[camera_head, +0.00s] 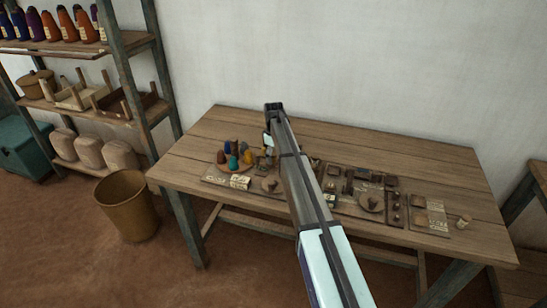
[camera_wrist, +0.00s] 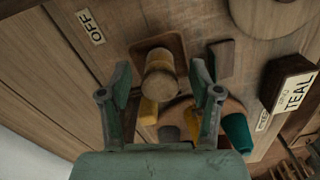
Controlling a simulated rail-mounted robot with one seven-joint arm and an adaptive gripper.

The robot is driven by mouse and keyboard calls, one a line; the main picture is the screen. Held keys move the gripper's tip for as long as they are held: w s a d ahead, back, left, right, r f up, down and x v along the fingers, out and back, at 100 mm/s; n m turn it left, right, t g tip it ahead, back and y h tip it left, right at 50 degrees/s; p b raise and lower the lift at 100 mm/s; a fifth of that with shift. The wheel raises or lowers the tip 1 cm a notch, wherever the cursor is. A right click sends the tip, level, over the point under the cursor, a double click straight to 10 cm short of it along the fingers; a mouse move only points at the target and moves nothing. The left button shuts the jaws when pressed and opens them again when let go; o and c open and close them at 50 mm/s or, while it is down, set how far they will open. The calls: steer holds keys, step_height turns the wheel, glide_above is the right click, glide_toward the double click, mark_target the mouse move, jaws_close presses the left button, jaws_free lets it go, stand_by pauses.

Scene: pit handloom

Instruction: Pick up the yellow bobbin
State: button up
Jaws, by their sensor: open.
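A yellow bobbin with a tan wooden end (camera_wrist: 160,73) lies between my two fingers in the wrist view, at the edge of a small square brown tray. My gripper (camera_wrist: 160,84) is open, with a finger on each side of that bobbin; I cannot tell whether either touches it. Another yellow piece (camera_wrist: 148,111) shows just below it, by a round wooden board (camera_wrist: 232,104). In the head view a yellow bobbin (camera_head: 248,157) shows at the right of the coloured cluster. My gripper is largely hidden behind my arm there.
A teal bobbin (camera_wrist: 237,132) and a grey piece (camera_wrist: 168,133) are close to my gripper. A block labelled TEAL (camera_wrist: 290,88) and an OFF label (camera_wrist: 91,27) are nearby. The table's (camera_head: 430,160) back right is clear. A shelf (camera_head: 120,50) and basket (camera_head: 127,205) stand left.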

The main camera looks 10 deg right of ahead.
steer(key=c, duration=0.9)
steer(key=shift+r, duration=0.15)
steer(key=shift+c, duration=0.2)
